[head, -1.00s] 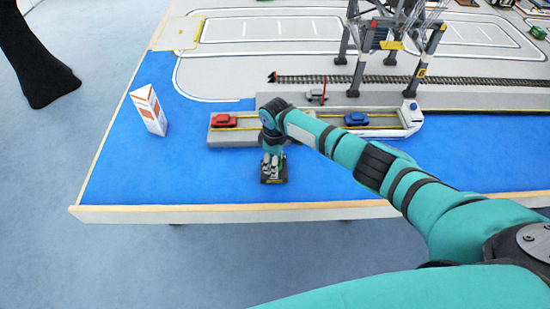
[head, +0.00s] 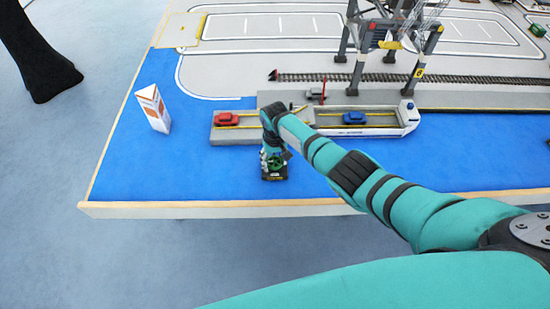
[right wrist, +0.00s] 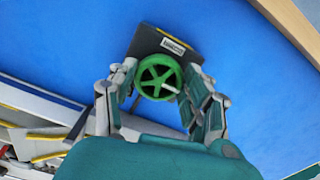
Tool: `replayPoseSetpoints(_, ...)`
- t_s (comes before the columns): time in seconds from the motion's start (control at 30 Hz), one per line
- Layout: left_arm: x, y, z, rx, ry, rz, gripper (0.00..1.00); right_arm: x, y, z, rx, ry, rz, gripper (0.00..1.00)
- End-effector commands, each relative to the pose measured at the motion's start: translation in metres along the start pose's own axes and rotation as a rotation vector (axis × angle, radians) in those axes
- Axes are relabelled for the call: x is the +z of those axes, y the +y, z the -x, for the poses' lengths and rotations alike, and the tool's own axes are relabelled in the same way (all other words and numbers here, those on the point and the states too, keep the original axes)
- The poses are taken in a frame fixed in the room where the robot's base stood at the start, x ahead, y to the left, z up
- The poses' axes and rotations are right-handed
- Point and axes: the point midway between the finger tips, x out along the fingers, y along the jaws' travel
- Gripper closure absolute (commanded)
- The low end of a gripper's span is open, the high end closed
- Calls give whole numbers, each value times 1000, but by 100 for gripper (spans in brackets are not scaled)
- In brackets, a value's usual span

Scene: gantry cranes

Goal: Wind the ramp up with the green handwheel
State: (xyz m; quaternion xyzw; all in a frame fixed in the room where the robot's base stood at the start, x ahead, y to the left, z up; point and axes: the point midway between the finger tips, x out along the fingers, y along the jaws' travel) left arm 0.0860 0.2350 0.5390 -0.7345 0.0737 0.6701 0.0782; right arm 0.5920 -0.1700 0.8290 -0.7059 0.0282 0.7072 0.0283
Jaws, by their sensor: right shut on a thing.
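The green handwheel (head: 276,161) sits on a small dark base (head: 274,174) near the front edge of the blue table top. In the right wrist view the handwheel (right wrist: 158,77), with spokes and a small pale knob, lies between the fingers of my right gripper (right wrist: 160,88). The gripper is shut on it, one finger at each side. In the head view my right gripper (head: 273,156) comes down on it from above and partly hides it. My left gripper is not in view.
A white and orange three-sided marker (head: 153,108) stands at the left. A gantry crane (head: 413,65) and rails (head: 440,78) are behind. Blue surface between marker and handwheel is clear.

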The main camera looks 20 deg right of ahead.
Motion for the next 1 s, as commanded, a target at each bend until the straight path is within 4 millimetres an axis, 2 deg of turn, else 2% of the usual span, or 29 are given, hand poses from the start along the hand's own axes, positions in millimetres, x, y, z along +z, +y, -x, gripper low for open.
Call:
replayPoseSetpoints(0.4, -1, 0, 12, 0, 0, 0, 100, -2, -3, 3, -3, 3, -395, 83)
replayPoseSetpoints(1.0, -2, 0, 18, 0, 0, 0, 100, -4, -3, 3, -3, 5, -963, 83)
